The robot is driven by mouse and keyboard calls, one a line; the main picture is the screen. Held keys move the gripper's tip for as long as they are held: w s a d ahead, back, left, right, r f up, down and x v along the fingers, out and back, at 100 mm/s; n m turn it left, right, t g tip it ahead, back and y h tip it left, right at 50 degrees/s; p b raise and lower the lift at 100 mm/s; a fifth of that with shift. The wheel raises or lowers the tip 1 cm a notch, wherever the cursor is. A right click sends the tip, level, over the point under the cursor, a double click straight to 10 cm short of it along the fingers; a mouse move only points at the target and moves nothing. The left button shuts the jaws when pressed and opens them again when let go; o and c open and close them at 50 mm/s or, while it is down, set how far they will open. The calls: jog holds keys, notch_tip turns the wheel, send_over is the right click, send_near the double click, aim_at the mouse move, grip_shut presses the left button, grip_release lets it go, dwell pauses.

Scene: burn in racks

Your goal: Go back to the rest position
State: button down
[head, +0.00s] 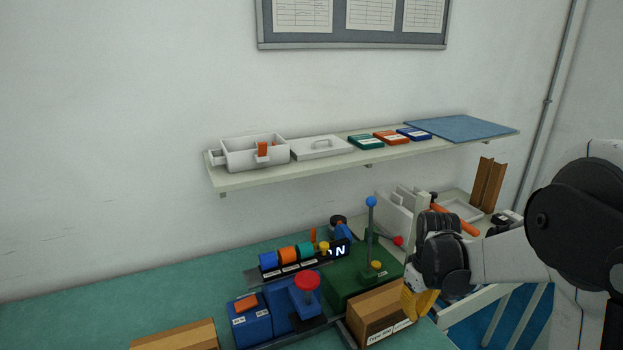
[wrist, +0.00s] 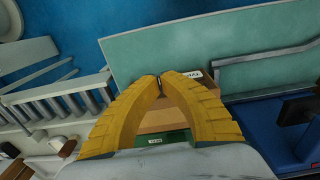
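My gripper (wrist: 160,80) has two yellow ribbed fingers. In the wrist view their tips meet or nearly meet, with nothing visible held between them. In the head view my gripper (head: 420,303) points down at the right, close to the right end of a cardboard box (head: 372,317) on the green table. I cannot tell whether it touches that box. The box also shows behind the fingers in the wrist view (wrist: 160,122).
A green machine (head: 350,281) with a blue-knobbed lever and a blue unit with a red knob (head: 307,282) stand beside the box. A wall shelf (head: 240,178) holds a white bin, a lid and small boxes. The table's left (head: 80,310) is mostly clear.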

jog(key=s+a+r+m+t, duration=0.2)
jog(key=s+a+r+t, duration=0.1)
jog(key=s+a+r, duration=0.2)
jog(key=s+a+r+m+t, duration=0.1)
jog(key=s+a+r+t, duration=0.2)
jog(key=s+r, duration=0.6)
jog(key=s+a, duration=0.2)
jog(key=s, duration=0.1)
jog(key=shift+a+m+t, duration=0.2)
jog(key=shift+m+t, duration=0.2)
